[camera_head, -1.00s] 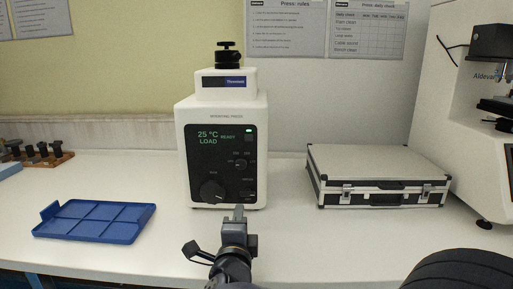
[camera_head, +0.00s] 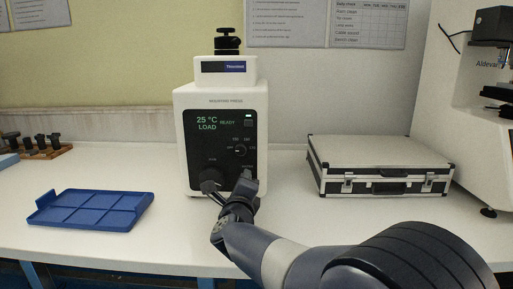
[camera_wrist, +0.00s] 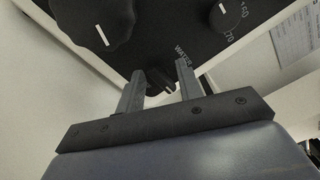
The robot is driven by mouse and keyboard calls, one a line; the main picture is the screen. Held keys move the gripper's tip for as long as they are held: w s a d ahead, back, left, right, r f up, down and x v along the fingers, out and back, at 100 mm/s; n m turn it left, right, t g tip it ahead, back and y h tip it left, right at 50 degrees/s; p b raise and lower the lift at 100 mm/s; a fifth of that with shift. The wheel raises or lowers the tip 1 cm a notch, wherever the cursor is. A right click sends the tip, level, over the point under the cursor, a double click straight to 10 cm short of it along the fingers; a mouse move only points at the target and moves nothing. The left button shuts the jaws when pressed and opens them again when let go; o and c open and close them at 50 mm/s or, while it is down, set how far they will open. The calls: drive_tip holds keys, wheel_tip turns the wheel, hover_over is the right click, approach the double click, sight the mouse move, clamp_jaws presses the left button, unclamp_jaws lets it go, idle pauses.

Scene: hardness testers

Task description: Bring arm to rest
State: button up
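My arm reaches in from the lower right of the head view, and my gripper (camera_head: 247,182) is at the lower front of the white mounting press (camera_head: 218,92). In the wrist view, the two fingers of my gripper (camera_wrist: 160,86) stand apart. A small dark knob (camera_wrist: 160,79) with a white mark shows between and beyond them; I cannot tell whether they touch it. A larger knob (camera_wrist: 97,20) is at upper left and another knob (camera_wrist: 228,16) at upper right. The press display (camera_head: 207,123) reads 25 °C, LOAD, READY. My gripper and wrist hide the lower panel in the head view.
A blue divided tray (camera_head: 92,212) lies at left on the white bench. A silver case (camera_head: 380,155) with black edges lies right of the press. A white tester (camera_head: 450,110) stands at far right. A wooden rack (camera_head: 45,152) of dark pieces is at far left.

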drive_tip(key=m+b, duration=0.2)
drive_tip(key=m, duration=0.3)
drive_tip(key=shift+d+r, duration=0.1)
drive_tip(key=shift+d, duration=0.05)
drive_tip(key=shift+d+r+m+b, duration=0.15)
drive_tip(key=shift+m+b, duration=0.3)
drive_tip(key=shift+m, duration=0.75)
